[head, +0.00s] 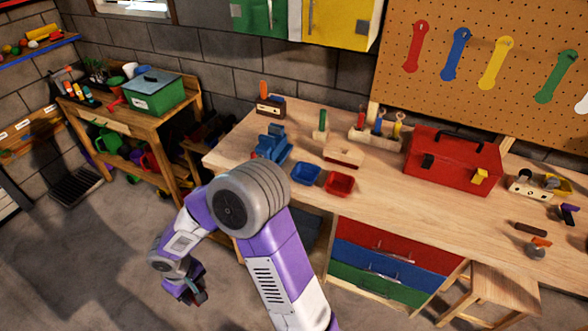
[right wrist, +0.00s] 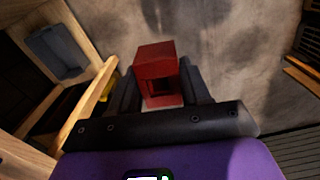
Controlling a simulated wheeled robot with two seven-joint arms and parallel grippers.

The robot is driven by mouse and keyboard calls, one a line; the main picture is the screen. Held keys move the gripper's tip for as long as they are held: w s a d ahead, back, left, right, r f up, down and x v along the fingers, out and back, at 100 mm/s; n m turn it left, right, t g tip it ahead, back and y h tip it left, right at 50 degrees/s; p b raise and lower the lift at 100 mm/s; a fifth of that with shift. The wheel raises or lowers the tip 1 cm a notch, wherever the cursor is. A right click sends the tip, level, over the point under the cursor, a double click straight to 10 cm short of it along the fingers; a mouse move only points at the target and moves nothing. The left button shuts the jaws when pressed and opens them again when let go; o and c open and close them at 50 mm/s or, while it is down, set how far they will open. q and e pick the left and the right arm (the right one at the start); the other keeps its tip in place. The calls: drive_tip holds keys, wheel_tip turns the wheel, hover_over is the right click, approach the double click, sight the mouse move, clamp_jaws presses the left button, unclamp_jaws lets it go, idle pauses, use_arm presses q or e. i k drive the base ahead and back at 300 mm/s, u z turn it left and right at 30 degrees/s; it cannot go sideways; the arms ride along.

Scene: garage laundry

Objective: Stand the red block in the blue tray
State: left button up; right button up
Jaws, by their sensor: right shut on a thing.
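The red block (right wrist: 155,62) shows in the right wrist view, a boxy piece with a dark square opening in its near face. My right gripper (right wrist: 160,88) is shut on it, one black finger on each side. In the head view my right gripper (head: 194,293) hangs low over the floor, left of and below the workbench edge, and the block is barely discernible there. The blue tray (head: 306,174) sits on the workbench near its front edge, well up and right of the gripper. It looks empty. My left gripper is not in view.
A red tray (head: 339,184) stands right of the blue one on the workbench (head: 400,215). A blue toy-like object (head: 272,144) stands to the left, a wooden box (head: 344,154) behind. A red toolbox (head: 452,160) stands farther right. A drawer unit (head: 385,262) is below the bench.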

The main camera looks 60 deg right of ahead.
sight(305, 178)
drive_tip(key=z, duration=0.9)
drive_tip(key=i, duration=0.75)
drive_tip(key=z, duration=0.75)
